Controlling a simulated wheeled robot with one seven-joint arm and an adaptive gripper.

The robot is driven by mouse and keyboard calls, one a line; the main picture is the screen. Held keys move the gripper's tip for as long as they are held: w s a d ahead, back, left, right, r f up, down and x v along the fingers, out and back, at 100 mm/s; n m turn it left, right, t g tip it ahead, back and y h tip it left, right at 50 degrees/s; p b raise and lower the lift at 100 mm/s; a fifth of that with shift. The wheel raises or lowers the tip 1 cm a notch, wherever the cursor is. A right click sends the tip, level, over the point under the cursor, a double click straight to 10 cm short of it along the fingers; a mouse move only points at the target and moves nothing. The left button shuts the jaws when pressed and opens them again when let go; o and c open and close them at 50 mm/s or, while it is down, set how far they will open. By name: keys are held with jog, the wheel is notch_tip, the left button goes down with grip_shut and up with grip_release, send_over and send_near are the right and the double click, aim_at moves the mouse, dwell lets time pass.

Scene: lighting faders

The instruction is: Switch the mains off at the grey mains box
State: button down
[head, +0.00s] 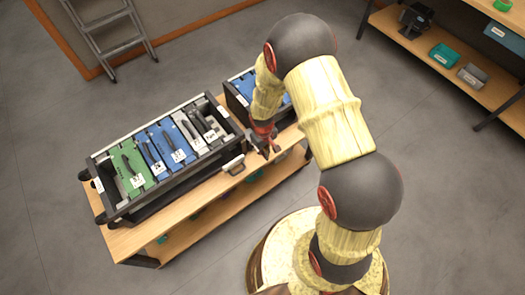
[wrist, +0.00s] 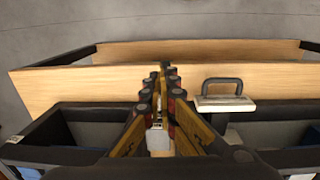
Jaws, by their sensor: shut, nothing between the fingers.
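My gripper (head: 266,152) is shut and empty over the front edge of the wooden bench, just right of the long console. In the wrist view its fingers (wrist: 163,72) meet above the bench top. A small pale grey piece (wrist: 157,140) shows between the finger bases; I cannot tell whether it is the mains box. A pale block with a dark U-shaped handle (head: 233,165) sits on the bench edge, left of my gripper and apart from it. It also shows in the wrist view (wrist: 226,103), right of the fingers. No mains switch can be made out.
The long dark console (head: 122,208) holds green, blue and grey fader panels with white labels. A second dark console (head: 234,98) with blue panels is partly hidden by my arm. The wooden bench (head: 128,240) has a lower shelf. A ladder (head: 112,45) and shelving (head: 400,40) stand behind.

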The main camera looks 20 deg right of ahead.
jog(key=shift+s+d+r+p, duration=0.2)
jog(key=shift+s+d+r, duration=0.05)
jog(key=shift+s+r, duration=0.75)
jog(key=shift+s+d+r+p, duration=0.2)
jog(key=shift+s+r, duration=0.55)
jog(key=shift+r, duration=0.35)
jog(key=shift+s, duration=0.1)
